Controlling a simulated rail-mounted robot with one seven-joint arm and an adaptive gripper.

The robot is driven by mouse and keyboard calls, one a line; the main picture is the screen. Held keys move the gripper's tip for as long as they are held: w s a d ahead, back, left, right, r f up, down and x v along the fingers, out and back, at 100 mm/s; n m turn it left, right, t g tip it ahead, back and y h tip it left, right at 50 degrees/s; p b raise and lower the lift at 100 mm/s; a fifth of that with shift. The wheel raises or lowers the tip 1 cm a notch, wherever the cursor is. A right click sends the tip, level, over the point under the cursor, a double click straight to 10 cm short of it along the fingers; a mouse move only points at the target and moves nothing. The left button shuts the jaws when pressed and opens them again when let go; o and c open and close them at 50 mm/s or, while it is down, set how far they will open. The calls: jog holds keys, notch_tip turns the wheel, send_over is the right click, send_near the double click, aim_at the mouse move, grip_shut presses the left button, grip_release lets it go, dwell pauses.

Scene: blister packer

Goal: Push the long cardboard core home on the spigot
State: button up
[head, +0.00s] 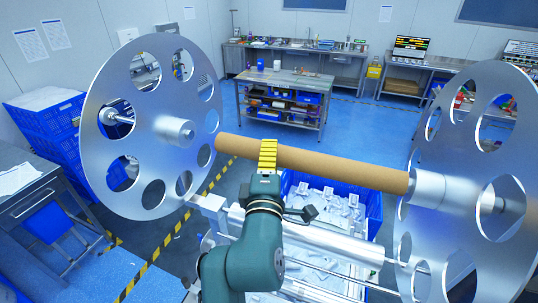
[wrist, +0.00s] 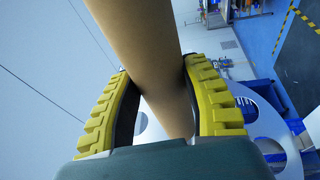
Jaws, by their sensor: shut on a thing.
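The long brown cardboard core (head: 335,165) lies nearly level between two large silver discs. Its right end meets the silver spigot (head: 429,188) on the right disc (head: 480,245); how far it sits over the spigot I cannot tell. Its left end is apart from the hub (head: 176,131) of the left disc (head: 105,165). My gripper (head: 267,156), with yellow ribbed fingers, is shut around the core nearer its left end. In the wrist view the core (wrist: 140,50) runs between both fingers of my gripper (wrist: 165,95).
A silver roller (head: 310,243) and rods run below the core. A blue crate (head: 374,215) with clear packs stands behind them. Blue crates (head: 50,135) are stacked at the left, beside a grey table (head: 35,195). A workbench (head: 285,85) stands farther back, with open floor around it.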

jog(key=shift+s+d+p, duration=0.25)
jog(key=shift+d+p, duration=0.25)
jog(key=shift+d, duration=0.05)
dwell(0.6)
jog(key=o, duration=1.2)
jog(key=shift+d, duration=0.15)
jog(key=shift+o, duration=0.2)
jog(key=shift+s, duration=0.5)
jog(key=s+p, duration=0.1)
jog(key=s, duration=0.5)
jog(key=shift+a+f+p, duration=0.4)
jog(key=shift+d, duration=0.1)
